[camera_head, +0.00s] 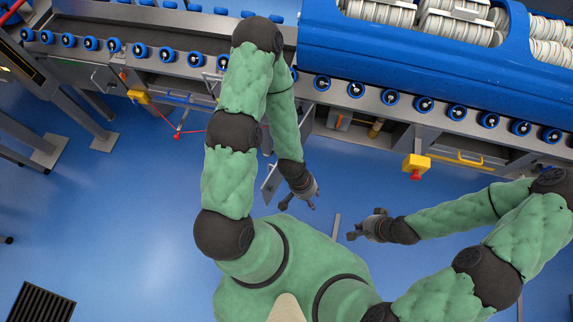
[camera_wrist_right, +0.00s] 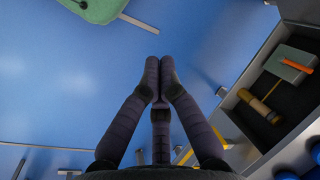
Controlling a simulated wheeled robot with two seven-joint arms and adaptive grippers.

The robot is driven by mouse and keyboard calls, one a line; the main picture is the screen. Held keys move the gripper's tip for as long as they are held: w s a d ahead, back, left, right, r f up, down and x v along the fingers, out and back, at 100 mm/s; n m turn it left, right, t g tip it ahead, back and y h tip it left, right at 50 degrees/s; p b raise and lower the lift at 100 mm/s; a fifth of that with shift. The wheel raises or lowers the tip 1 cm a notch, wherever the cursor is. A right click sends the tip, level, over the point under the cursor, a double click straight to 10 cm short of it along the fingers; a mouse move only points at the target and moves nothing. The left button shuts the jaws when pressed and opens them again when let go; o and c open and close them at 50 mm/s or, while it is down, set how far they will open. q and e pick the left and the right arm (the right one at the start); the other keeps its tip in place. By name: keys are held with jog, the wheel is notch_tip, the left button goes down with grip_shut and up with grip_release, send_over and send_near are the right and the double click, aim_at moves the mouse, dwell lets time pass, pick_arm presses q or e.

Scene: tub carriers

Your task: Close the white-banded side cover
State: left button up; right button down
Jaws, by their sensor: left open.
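A grey side panel (camera_head: 270,184) stands out from the conveyor's side, partly hidden behind my left forearm. It seems to be a swung-open cover; I cannot make out a white band on it. My left gripper (camera_head: 301,200) is open and empty, just right of the panel's near end; I cannot tell whether they touch. My right gripper (camera_head: 356,228) is off to the right over the floor. In the right wrist view its fingers (camera_wrist_right: 159,62) are together with nothing between them.
An open bay (camera_wrist_right: 250,112) in the conveyor's side holds a yellow cylinder (camera_wrist_right: 259,106) and a grey box with an orange part (camera_wrist_right: 297,64). A yellow box with a red button (camera_head: 416,166) juts from the conveyor. A blue tub (camera_head: 430,62) sits on the rollers. Blue floor lies clear between.

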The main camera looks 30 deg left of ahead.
jog(key=shift+d, duration=0.1)
dwell(0.6)
jog(key=c, duration=1.2)
grip_release()
jog(key=shift+w, duration=0.1)
jog(key=shift+c, duration=0.2)
